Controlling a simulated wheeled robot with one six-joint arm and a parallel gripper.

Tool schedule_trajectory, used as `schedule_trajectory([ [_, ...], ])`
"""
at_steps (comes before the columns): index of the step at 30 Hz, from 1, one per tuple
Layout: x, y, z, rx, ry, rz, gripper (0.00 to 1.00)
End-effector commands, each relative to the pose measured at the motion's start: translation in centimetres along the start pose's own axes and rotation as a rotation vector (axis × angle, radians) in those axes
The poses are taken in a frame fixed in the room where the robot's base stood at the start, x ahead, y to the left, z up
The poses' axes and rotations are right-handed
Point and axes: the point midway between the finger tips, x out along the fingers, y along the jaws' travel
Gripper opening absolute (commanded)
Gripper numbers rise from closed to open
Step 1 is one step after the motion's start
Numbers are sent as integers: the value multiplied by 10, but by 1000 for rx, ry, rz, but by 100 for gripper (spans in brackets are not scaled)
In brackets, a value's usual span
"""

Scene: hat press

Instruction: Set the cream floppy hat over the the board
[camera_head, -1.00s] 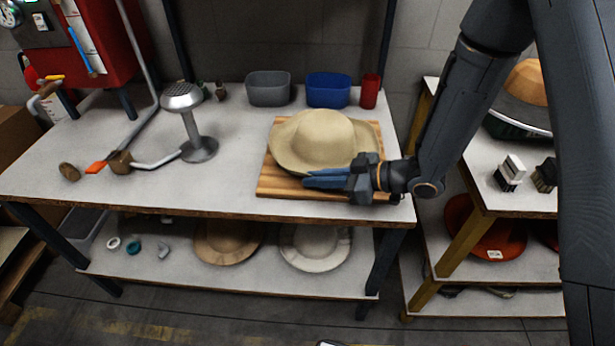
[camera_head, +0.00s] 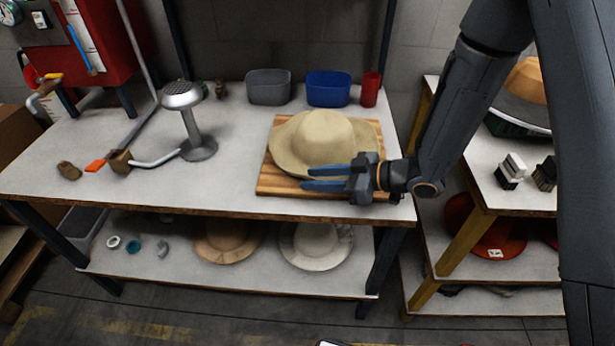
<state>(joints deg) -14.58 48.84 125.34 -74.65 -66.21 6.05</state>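The cream floppy hat (camera_head: 322,138) lies crown up on the wooden board (camera_head: 280,185), on the right part of the table. Its brim covers much of the board, whose front strip and right side show bare. My gripper (camera_head: 312,178) is at the hat's front right edge, low above the board, with its blue fingers pointing left. The fingers are spread apart and I see nothing held between them. Whether a finger touches the brim I cannot tell.
A grey bin (camera_head: 269,88), a blue bin (camera_head: 328,90) and a red cup (camera_head: 369,91) stand behind the hat. A metal steamer stand (camera_head: 197,140) is at the left. More hats, such as a white hat (camera_head: 316,243), lie on the lower shelf. The table's middle is clear.

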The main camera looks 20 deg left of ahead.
Motion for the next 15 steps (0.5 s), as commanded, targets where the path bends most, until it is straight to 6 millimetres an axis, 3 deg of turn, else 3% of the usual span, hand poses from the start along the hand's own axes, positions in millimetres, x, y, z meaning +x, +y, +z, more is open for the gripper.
schedule_trajectory([
  [5,-10,1,0,-1,0,2,30],
  [15,-62,-2,0,-1,1,3,30],
])
